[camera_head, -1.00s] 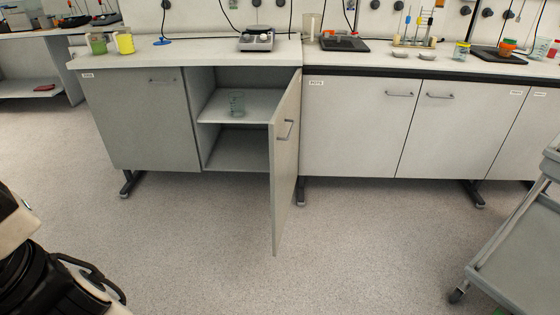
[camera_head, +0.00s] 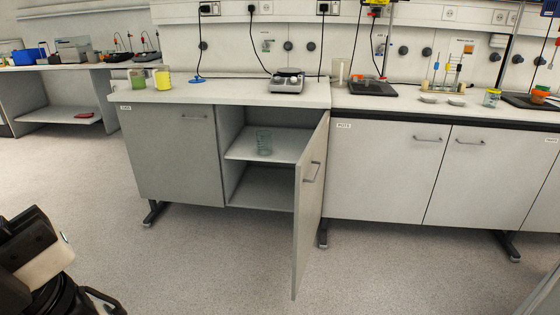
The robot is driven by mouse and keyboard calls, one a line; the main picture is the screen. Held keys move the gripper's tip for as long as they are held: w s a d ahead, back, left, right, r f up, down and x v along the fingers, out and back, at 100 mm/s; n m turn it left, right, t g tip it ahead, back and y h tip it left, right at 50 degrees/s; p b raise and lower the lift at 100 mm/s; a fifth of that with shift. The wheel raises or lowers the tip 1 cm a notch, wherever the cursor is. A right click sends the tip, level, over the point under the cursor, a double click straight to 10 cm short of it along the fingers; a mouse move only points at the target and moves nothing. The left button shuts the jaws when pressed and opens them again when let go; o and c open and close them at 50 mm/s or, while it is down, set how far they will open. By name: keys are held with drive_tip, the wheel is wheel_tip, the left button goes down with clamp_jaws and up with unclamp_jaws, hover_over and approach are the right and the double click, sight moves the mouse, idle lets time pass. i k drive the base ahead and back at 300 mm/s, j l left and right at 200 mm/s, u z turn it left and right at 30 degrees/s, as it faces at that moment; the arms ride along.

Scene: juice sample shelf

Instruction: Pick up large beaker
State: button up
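A clear, greenish glass beaker (camera_head: 264,143) stands upright on the middle shelf inside the open cupboard under the bench. Another clear, tall glass vessel (camera_head: 338,73) stands on the bench top, right of the hotplate. I cannot tell from size alone which is the large beaker. Part of my arm shows at the lower left, well away from the cupboard and both vessels. Its dark end there does not show any fingertips clearly, so I cannot tell whether it is open or shut.
The cupboard door (camera_head: 311,205) stands open, jutting toward me right of the shelf (camera_head: 240,148). A hotplate (camera_head: 287,82), a green beaker (camera_head: 137,79) and a yellow beaker (camera_head: 162,78) stand on the bench (camera_head: 220,92). The floor (camera_head: 210,265) before the cupboard is clear.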

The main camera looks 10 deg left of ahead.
sight(264, 141)
drive_tip(key=i+j, duration=0.2)
drive_tip(key=j, duration=0.2)
drive_tip(key=i+j, duration=0.2)
drive_tip(key=j, duration=0.2)
drive_tip(key=i+j+z, duration=0.1)
drive_tip(key=i+j, duration=0.15)
drive_tip(key=j, duration=0.15)
drive_tip(key=i+j, duration=0.2)
drive_tip(key=j, duration=0.2)
drive_tip(key=i+j, duration=0.2)
drive_tip(key=j, duration=0.2)
drive_tip(key=i+j, duration=0.2)
drive_tip(key=j, duration=0.2)
drive_tip(key=i+j+z, duration=0.1)
drive_tip(key=j, duration=0.3)
drive_tip(key=i+j, duration=0.25)
drive_tip(key=j, duration=0.2)
drive_tip(key=i+j, duration=0.2)
drive_tip(key=i, duration=0.2)
drive_tip(key=i+j, duration=0.15)
drive_tip(key=i, duration=0.2)
drive_tip(key=i+j, duration=0.2)
drive_tip(key=i, duration=1.3)
drive_tip(key=l+z, duration=0.05)
drive_tip(key=l, duration=0.05)
